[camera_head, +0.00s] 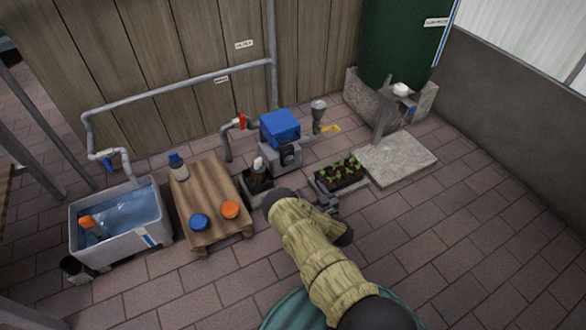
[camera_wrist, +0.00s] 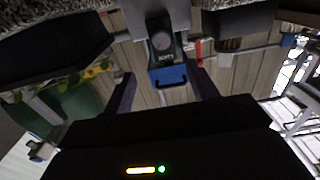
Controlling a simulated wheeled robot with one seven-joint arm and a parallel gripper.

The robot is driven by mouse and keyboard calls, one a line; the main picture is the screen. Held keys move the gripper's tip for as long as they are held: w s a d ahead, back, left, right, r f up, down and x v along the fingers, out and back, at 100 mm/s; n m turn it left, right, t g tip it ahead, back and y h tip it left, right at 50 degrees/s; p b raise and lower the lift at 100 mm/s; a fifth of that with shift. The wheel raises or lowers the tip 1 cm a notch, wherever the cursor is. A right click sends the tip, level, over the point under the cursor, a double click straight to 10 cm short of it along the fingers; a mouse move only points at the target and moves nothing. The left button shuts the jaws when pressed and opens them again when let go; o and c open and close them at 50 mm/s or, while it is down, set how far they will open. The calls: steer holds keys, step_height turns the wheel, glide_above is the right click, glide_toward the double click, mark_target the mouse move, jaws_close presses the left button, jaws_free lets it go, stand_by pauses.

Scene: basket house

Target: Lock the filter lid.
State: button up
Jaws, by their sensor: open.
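The blue filter lid (camera_head: 280,126) sits on a grey housing (camera_head: 279,159) near the wooden wall. A dark latch piece (camera_head: 288,154) is on the housing's front. In the wrist view, which looks upside down, the blue lid (camera_wrist: 168,78) shows between my fingers, with the dark latch plate and its round knob (camera_wrist: 162,41) against the grey housing. My gripper (camera_head: 325,200) is in front of the housing, apart from it, partly hidden by my arm. Its two fingers (camera_wrist: 161,74) are spread and empty. I cannot tell whether the lid is fully seated.
A planter with seedlings (camera_head: 340,174) and a dark box with a bottle (camera_head: 258,177) stand close to my gripper. A wooden table (camera_head: 207,183) and a water tub (camera_head: 118,224) are left. A pipe with a red valve (camera_head: 242,121) adjoins the housing. Paving at right is clear.

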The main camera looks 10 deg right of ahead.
mark_target(291, 163)
steer(key=b+x, duration=0.4)
steer(key=x, duration=0.2)
steer(key=b+x, duration=0.4)
steer(key=x, duration=0.2)
steer(key=shift+w+a+f, duration=0.2)
steer(key=shift+a+f, duration=0.05)
steer(key=shift+a, duration=0.05)
steer(key=shift+w+a+r, duration=0.2)
steer(key=shift+w+r, duration=0.05)
steer(key=shift+w, duration=0.45)
steer(key=shift+c, duration=0.2)
steer(key=c, duration=0.9)
